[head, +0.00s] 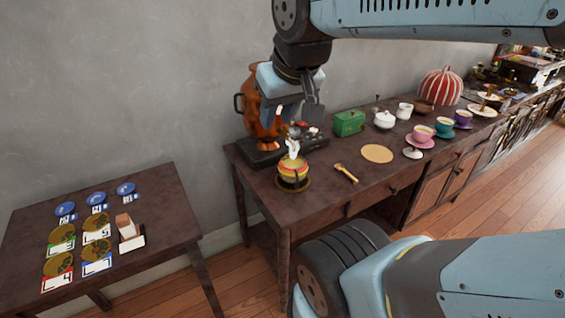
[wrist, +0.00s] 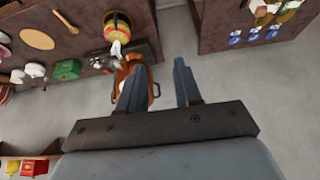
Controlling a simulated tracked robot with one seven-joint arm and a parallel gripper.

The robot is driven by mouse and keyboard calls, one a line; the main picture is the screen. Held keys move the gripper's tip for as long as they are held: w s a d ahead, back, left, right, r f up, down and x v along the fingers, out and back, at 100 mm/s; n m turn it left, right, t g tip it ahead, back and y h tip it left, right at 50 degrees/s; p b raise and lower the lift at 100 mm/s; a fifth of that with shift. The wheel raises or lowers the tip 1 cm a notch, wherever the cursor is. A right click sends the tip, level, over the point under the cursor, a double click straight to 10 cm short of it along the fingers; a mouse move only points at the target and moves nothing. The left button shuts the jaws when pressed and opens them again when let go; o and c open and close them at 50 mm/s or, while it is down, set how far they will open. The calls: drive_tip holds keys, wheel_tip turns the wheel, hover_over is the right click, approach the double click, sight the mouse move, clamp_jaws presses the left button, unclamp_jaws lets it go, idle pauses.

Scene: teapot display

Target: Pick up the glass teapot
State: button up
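A small round yellow pot with a red band (head: 293,168) stands on a dark round stand near the left end of the long table; it may be the glass teapot, but its material is not clear. A white piece sticks up from its top. The pot also shows at the top of the wrist view (wrist: 117,27). My gripper (head: 296,112) hangs above and behind the pot, in front of the copper urn, apart from the pot. In the wrist view its two fingers (wrist: 160,67) are spread with nothing held between them.
A copper urn (head: 262,130) with dark handles stands close behind my gripper. A green box (head: 348,123), white sugar pot (head: 384,120), tan disc (head: 377,154), golden spoon (head: 346,173) and pink cup (head: 422,134) share the table. A lower table (head: 160,197) holds coins and cards.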

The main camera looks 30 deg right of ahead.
drive_tip(key=shift+w+f, duration=0.1)
drive_tip(key=shift+w, duration=0.05)
drive_tip(key=w+f+n+g+h, duration=0.45)
drive_tip(key=w+f+g, duration=0.35)
drive_tip(key=w+f, duration=0.6)
drive_tip(key=n+h, duration=1.2)
drive_tip(key=h, duration=0.1)
approach(297, 188)
drive_tip(key=shift+m+g, duration=0.25)
drive_tip(key=shift+g, duration=0.15)
drive_tip(key=d, duration=0.6)
drive_tip(key=s+d, duration=0.1)
drive_tip(key=d, duration=0.3)
drive_tip(key=shift+d+r, duration=0.1)
drive_tip(key=shift+r, duration=0.15)
drive_tip(key=shift+c, duration=0.2)
